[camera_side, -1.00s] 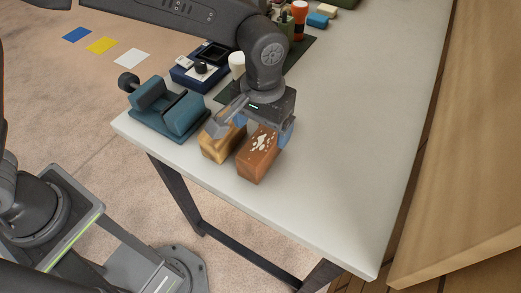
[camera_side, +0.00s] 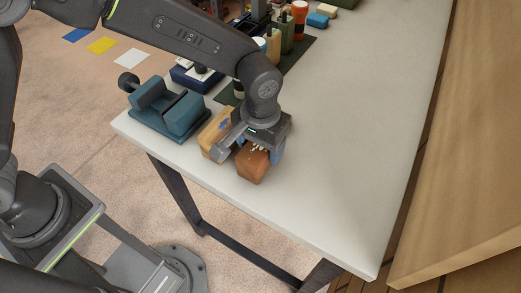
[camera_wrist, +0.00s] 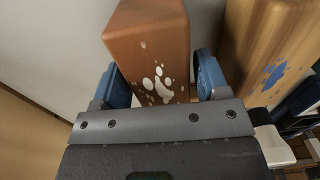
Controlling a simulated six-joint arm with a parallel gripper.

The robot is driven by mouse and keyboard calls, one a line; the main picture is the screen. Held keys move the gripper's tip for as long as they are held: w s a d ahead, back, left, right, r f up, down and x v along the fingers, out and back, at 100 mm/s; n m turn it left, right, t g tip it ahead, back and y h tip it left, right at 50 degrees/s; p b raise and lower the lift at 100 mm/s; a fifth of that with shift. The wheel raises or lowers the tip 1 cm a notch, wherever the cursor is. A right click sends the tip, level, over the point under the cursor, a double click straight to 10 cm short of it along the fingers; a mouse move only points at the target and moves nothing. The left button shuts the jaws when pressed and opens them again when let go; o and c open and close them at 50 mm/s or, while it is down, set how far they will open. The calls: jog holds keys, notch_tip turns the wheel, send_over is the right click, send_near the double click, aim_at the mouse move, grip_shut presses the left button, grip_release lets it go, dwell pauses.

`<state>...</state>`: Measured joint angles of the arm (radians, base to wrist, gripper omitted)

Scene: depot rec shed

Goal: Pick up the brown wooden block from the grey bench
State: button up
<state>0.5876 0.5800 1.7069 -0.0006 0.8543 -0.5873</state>
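The brown wooden block (camera_side: 252,167), with white paw-like marks on its top, stands on the grey bench (camera_side: 330,190) near its front edge. It also shows in the wrist view (camera_wrist: 150,40). My gripper (camera_side: 256,146) is over the block and hides part of its top. In the wrist view my gripper (camera_wrist: 163,80) is open, with one blue-padded finger on each side of the block. A gap shows at the right finger; contact at the left finger cannot be told.
A lighter wooden block (camera_side: 213,134) with a blue mark stands close on the left; it also shows in the wrist view (camera_wrist: 270,45). A teal vise (camera_side: 168,110) is beyond it. Several bottles stand on a dark mat (camera_side: 296,55) behind. The bench's right side is clear.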

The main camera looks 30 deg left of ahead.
jog(key=c, duration=0.8)
jog(key=shift+r, duration=0.1)
